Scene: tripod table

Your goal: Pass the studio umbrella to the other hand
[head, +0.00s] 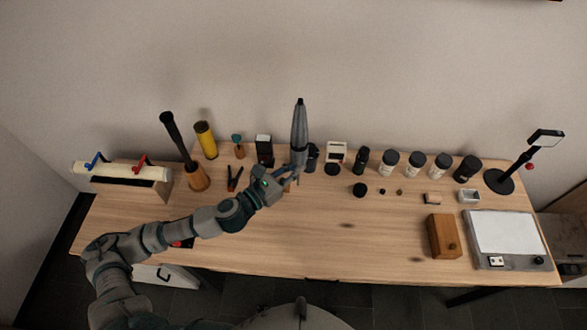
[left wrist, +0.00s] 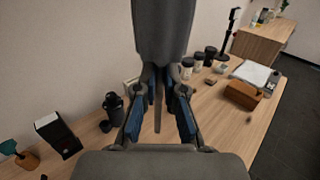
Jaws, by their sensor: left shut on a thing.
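The studio umbrella (head: 299,128) is a folded grey shape with a dark tip. It stands nearly upright above the back middle of the table. My left gripper (head: 293,174) is shut on its lower end. In the left wrist view the umbrella's grey body (left wrist: 163,30) fills the top middle, and its thin shaft (left wrist: 157,115) runs down between the blue-padded fingers of the left gripper (left wrist: 158,100). The exact contact is partly hidden. My right gripper is in neither view.
The wooden table (head: 330,245) has free room in its middle and front. A wooden box (head: 442,236), a white-topped panel (head: 505,232) and a black stand (head: 499,181) are at right. A yellow cylinder (head: 206,140) stands at back left.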

